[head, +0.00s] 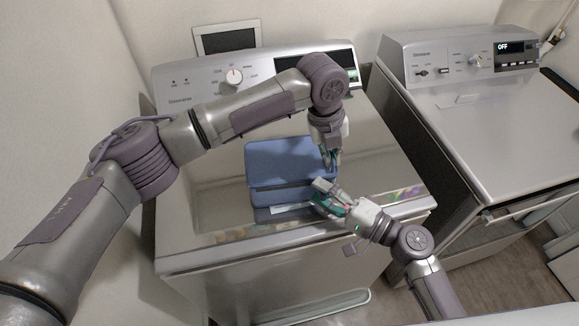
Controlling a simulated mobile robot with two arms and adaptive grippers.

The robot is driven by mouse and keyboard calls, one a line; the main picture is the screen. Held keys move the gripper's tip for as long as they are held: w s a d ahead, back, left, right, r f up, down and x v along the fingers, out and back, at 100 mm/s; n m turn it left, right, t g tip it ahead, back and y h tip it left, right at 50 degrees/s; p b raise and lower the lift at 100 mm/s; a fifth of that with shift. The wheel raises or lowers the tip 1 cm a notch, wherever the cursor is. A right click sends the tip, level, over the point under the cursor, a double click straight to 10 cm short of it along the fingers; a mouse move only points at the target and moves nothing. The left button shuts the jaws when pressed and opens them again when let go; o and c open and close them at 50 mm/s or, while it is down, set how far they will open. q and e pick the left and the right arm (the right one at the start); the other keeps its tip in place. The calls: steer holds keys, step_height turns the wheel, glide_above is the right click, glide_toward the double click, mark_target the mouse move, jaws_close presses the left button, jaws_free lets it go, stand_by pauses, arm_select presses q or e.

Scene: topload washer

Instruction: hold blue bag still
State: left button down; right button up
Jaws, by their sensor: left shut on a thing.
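A blue bag (290,163) lies on top of the left washer (215,195), close to its front. It looks like a soft box with a dark line along its front side. My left gripper (335,163) reaches down at the bag's right edge and is shut on that edge; the exact contact is partly hidden by the fingers. My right gripper (322,197) is lower, at the bag's front right corner. Its fingers point left toward the bag, and I cannot tell whether they touch it or how far apart they are.
The washer's control panel with a knob (234,77) stands at the back. A second machine (475,120) with a display reading OFF stands to the right. A small dark-screened frame (225,39) is behind the panel. The washer's top left of the bag is clear.

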steer(key=v, duration=1.2)
arm_select(q)
steer(key=c, duration=1.2)
jaws_free()
steer(key=c, duration=0.5)
steer(key=shift+o, duration=0.2)
step_height(320, 180, up, 14)
steer(key=a, duration=0.2)
steer(key=shift+a+f, duration=0.25)
steer(key=shift+a, duration=0.1)
